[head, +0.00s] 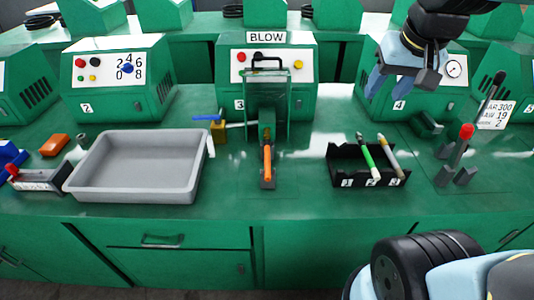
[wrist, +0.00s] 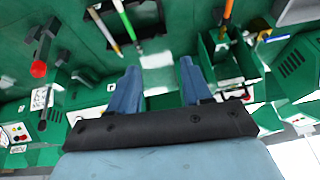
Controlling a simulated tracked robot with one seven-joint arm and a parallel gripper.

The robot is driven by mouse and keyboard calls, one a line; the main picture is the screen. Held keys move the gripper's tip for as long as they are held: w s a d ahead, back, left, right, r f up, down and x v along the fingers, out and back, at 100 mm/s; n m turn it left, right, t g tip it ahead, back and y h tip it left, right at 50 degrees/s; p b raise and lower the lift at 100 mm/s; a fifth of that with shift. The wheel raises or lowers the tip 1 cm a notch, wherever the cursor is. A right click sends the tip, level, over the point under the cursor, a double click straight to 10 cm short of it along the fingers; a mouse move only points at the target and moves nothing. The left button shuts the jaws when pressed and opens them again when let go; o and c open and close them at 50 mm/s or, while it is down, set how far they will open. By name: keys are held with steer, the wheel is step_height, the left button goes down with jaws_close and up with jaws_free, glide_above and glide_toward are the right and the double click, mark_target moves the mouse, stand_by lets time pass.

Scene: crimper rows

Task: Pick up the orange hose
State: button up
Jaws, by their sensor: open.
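The orange hose (head: 267,162) is a short orange tube on the bench, at the foot of the clear-shielded fixture (head: 267,100) in front of unit 3. Its lower end rests on a dark base. In the wrist view an orange piece that looks like the hose (wrist: 228,12) shows at the top edge, right of centre, partly cut off. My gripper (head: 395,82) is open and empty, high over the bench in front of unit 4, to the right of the hose and apart from it. In the wrist view the blue fingers of my gripper (wrist: 159,68) are spread.
A black rack (head: 345,165) numbered 1 to 3 holds a green and a yellowish tube, right of the hose. A grey tray (head: 130,192) stands left. A red-knobbed lever (head: 466,132) stands right. An orange block (head: 54,145) lies far left.

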steer(key=w+a+f+g, duration=0.2)
steer(key=w+a+f, duration=0.4)
steer(key=a, duration=0.4)
steer(key=g, duration=0.2)
glide_above(267, 157)
steer(key=shift+h, duration=0.3)
steer(key=f, duration=1.1)
steer(key=d+f, duration=0.1)
steer(key=f, duration=0.4)
steer(key=shift+f, duration=0.35)
steer(key=shift+a+f, duration=0.2)
steer(key=shift+f, duration=1.2)
steer(key=shift+a+f, duration=0.2)
steer(key=shift+f, duration=1.2)
steer(key=shift+c, duration=0.2)
jaws_close()
